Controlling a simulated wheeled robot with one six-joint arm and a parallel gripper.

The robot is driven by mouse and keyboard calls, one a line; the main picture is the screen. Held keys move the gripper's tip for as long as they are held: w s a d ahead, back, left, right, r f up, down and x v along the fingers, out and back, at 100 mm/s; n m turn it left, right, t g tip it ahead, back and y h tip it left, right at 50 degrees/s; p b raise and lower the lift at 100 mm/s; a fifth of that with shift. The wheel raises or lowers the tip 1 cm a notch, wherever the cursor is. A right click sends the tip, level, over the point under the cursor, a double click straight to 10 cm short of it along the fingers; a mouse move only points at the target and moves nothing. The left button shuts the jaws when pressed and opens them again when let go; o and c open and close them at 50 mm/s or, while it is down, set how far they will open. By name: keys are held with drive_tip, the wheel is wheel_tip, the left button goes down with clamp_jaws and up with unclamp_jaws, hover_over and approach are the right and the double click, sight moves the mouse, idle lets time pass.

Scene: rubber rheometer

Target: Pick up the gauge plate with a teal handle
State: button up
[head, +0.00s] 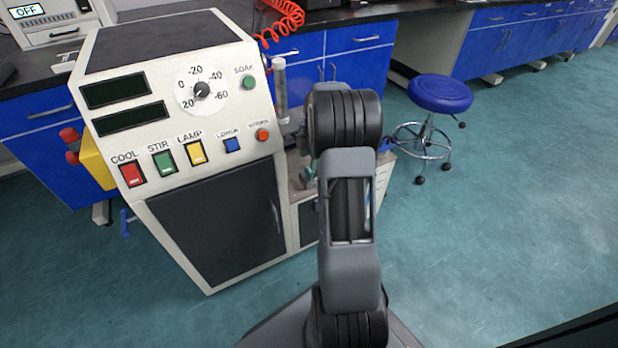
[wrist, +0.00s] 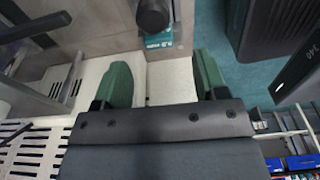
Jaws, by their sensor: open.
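In the wrist view a small teal piece with white marking (wrist: 158,41), which looks like the handle of the gauge plate, sits on a grey surface beneath a dark round post. The rest of the plate cannot be made out. My gripper (wrist: 160,68) is open, with its two green fingers spread wide and nothing between them. The teal piece lies just beyond the fingertips, in line with the gap. In the head view my arm hides most of this spot, and a small teal patch shows left of the arm.
A dark round post (wrist: 152,14) stands close above the teal piece. Dark boxes crowd the wrist view's right side, and a slotted pale panel (wrist: 35,140) lies lower left. The beige control cabinet (head: 262,185) stands left of my arm; a blue stool (head: 440,94) stands right.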

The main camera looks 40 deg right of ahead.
sight(309, 176)
drive_tip(key=shift+w+a+f+b, duration=0.1)
drive_tip(key=shift+f+b, duration=0.7)
drive_tip(key=shift+f, duration=0.55)
drive_tip(key=shift+a+f+b, duration=0.1)
drive_tip(key=shift+f+b, duration=0.7)
drive_tip(key=shift+f, duration=0.55)
drive_tip(key=shift+r, duration=0.1)
drive_tip(key=c, duration=1.1)
drive_tip(key=shift+r, duration=0.15)
